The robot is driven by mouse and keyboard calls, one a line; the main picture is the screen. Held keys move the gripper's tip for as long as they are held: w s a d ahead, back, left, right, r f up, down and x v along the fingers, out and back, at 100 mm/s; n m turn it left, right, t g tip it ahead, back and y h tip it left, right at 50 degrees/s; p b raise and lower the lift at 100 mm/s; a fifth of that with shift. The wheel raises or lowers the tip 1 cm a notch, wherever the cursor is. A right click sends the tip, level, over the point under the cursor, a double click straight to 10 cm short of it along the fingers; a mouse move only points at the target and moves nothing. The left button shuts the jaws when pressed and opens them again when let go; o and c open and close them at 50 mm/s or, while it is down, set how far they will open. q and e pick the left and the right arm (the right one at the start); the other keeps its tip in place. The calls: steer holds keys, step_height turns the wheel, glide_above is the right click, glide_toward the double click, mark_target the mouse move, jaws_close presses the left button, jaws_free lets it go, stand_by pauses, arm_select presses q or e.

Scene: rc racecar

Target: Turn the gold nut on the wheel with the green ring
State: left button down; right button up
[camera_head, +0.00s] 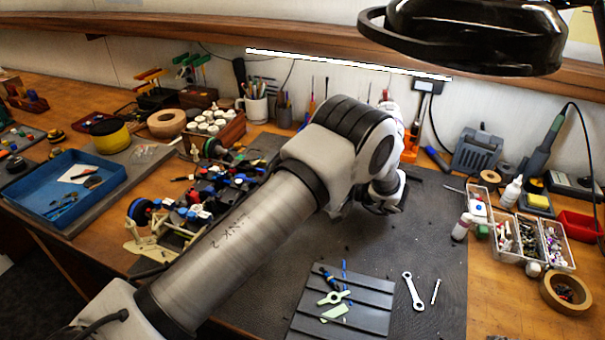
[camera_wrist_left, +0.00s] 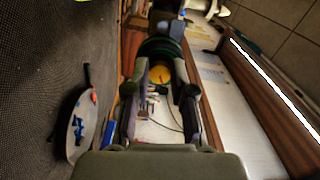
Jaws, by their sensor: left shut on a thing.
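In the left wrist view, the dark wheel with the green ring (camera_wrist_left: 160,48) is beyond my fingers, near the upper middle. The round gold nut (camera_wrist_left: 160,75) shows between the fingertips. My left gripper (camera_wrist_left: 162,90) is shut on it, with one finger on each side. In the head view, my left arm comes in from the lower left and folds back at the elbow. Its wrist shows right of the car, but the fingers and the nut are hidden. The racecar (camera_head: 205,190) is partly covered by my arm. My right gripper is in neither view.
A blue tray (camera_head: 115,171) lies left of the car. A ribbed dark pad (camera_head: 365,312) with small tools and a wrench (camera_head: 413,291) lie at the front. Parts boxes (camera_head: 553,247) stand at right. A black lamp (camera_head: 475,35) hangs at upper right. The mat's right half is mostly clear.

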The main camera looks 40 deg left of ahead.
arm_select(q)
steer(key=shift+n, duration=0.6)
steer(key=c, duration=1)
jaws_free()
steer(key=shift+w, duration=0.1)
steer(key=shift+o, duration=0.2)
steer(key=v, duration=1.2)
